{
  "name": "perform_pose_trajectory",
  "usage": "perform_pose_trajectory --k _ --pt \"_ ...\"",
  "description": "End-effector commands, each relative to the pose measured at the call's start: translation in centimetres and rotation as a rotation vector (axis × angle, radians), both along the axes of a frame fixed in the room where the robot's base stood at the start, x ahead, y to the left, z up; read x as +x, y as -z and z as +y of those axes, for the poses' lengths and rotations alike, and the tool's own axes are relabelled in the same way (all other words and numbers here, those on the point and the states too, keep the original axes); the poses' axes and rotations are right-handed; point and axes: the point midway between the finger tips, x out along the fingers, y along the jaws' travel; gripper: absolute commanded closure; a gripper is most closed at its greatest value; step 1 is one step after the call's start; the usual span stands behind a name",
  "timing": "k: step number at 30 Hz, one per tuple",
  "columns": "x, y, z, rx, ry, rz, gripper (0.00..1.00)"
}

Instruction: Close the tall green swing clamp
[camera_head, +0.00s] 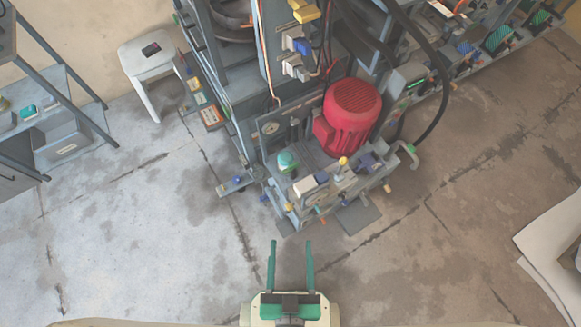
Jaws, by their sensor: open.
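My gripper (291,262) is at the bottom centre, with two green fingers spread apart and nothing between them. It points up the picture at the machine and is apart from it, with floor showing around the fingers. I cannot surely pick out the tall green swing clamp. A small green part (410,148) shows at the right end of the machine's front, near a tan handle. A green dome (287,160) stands on the left of the front. Both are too small to tell whether either is a clamp, open or closed.
The machine's front (325,195) is crowded with small levers and knobs beside a red motor (353,112). A black hose (446,95) curves down on its right. A white stool (150,60) and a shelf rack (60,125) stand left. Floor is clear on both sides.

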Motion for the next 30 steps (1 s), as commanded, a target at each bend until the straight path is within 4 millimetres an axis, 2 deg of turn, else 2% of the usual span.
perform_pose_trajectory --k 1,4,6,7,12,18,24,30 --pt "0.1 0.3 0.0 0.005 0.001 0.003 0.56" --pt "0.8 1.8 0.2 0.037 0.007 0.023 0.8" --pt "1.8 3.7 0.5 0.077 0.015 0.051 0.96" --pt "2.2 4.7 0.6 0.097 0.02 0.067 1.0" --pt "5.7 10.9 1.5 0.232 0.064 0.171 1.0" --pt "10.3 17.3 2.4 0.377 0.137 0.294 1.0" --pt "15.4 22.3 3.0 0.504 0.236 0.407 1.0" --pt "20.8 25.6 3.1 0.609 0.361 0.505 1.0"
